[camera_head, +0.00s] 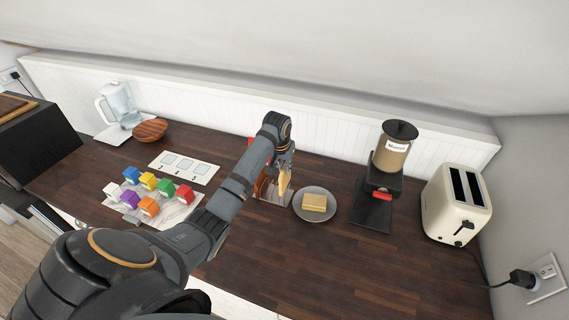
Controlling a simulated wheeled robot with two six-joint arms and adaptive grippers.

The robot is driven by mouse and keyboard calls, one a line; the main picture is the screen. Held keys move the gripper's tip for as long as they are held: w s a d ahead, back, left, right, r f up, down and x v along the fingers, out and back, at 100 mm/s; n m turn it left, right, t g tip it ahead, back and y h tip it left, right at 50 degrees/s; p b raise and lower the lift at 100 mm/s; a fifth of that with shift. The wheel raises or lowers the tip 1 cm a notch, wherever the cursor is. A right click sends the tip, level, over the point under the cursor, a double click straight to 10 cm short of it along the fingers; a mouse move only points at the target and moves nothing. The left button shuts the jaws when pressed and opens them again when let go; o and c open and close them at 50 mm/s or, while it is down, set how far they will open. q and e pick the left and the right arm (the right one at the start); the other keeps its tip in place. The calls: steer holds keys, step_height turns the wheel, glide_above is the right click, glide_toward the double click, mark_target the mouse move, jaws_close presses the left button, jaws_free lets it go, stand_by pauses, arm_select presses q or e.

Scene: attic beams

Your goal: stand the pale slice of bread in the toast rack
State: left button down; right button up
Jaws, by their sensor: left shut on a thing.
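My left gripper (284,176) is shut on the pale slice of bread (284,184), which hangs upright below it. The toast rack (272,198) seems to stand just under and left of the slice. It is largely hidden by my arm, and a browner slice (261,186) shows upright there. I cannot tell whether the pale slice is inside a slot or only above or beside the rack. My right gripper is out of view.
A grey plate (303,216) with a yellow block (315,202) lies right of the rack. Further right stand a dispenser with a jar (391,158) and a cream toaster (442,215). Several coloured cubes (149,206), a white card (184,167) and a wooden bowl (150,130) lie left.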

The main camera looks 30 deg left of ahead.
mark_target(284, 177)
arm_select(q)
steer(key=shift+f, duration=1.25)
steer(key=shift+f+b, duration=0.45)
steer(key=shift+f, duration=1.1)
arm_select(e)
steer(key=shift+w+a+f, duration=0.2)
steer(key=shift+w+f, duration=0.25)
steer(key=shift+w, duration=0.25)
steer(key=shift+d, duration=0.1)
arm_select(q)
steer(key=c, duration=1.3)
jaws_free()
steer(key=shift+r, duration=0.1)
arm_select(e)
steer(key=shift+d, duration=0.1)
arm_select(q)
steer(key=v, duration=1.1)
steer(key=shift+r, duration=0.45)
